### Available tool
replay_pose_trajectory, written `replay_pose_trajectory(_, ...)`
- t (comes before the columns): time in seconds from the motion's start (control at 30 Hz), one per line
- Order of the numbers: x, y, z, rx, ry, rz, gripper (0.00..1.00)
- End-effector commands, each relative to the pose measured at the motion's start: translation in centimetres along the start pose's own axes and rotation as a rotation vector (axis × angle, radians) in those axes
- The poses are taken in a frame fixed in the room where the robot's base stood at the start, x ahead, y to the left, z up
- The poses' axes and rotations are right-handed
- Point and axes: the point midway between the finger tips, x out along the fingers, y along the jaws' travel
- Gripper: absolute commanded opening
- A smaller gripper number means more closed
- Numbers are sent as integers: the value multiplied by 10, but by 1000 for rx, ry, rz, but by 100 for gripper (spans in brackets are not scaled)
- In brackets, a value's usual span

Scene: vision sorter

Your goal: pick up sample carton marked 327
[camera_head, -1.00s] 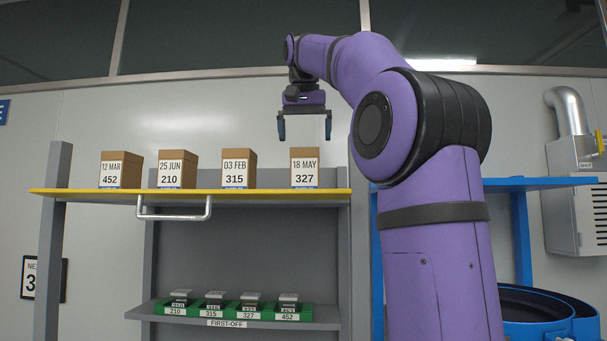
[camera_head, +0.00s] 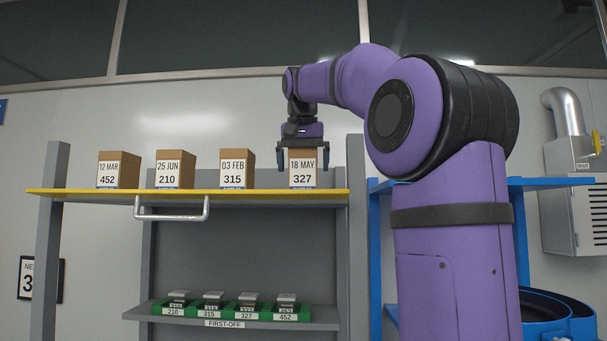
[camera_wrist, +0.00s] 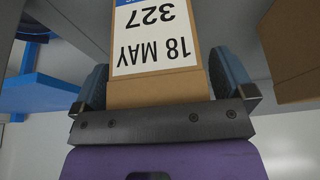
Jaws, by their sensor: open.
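The carton marked 327 (camera_head: 303,175), a brown box with a white "18 MAY 327" label, stands upright at the right end of the yellow-edged upper shelf (camera_head: 110,194). My gripper (camera_head: 302,168) is lowered over it, with one finger on each side of its upper part. In the wrist view, the carton (camera_wrist: 155,92) shows upside down between the two blue-grey fingers of my gripper (camera_wrist: 163,88). The jaws are open, and a narrow gap shows beside the carton. The carton's top is partly hidden by my gripper.
Cartons 315 (camera_head: 237,169), 210 (camera_head: 175,169) and 452 (camera_head: 119,170) stand to the left on the same shelf. A metal handle (camera_head: 172,216) hangs from its front. A green tray (camera_head: 191,311) of small samples sits below. A grey post (camera_head: 356,240) rises close at right.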

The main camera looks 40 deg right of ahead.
Motion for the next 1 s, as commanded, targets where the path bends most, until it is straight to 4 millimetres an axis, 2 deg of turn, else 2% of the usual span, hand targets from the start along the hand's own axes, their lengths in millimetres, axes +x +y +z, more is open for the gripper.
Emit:
replay_pose_trajectory(0.03,0,0,0,0,0,0,93)
replay_pose_trajectory(0.2,0,0,0,0,0,0,54)
replay_pose_trajectory(0.3,-1,0,0,0,1,0,34)
replay_pose_trajectory(0.67,-7,0,-3,1,4,-1,34)
replay_pose_trajectory(1.0,-50,0,-22,2,4,-1,34)
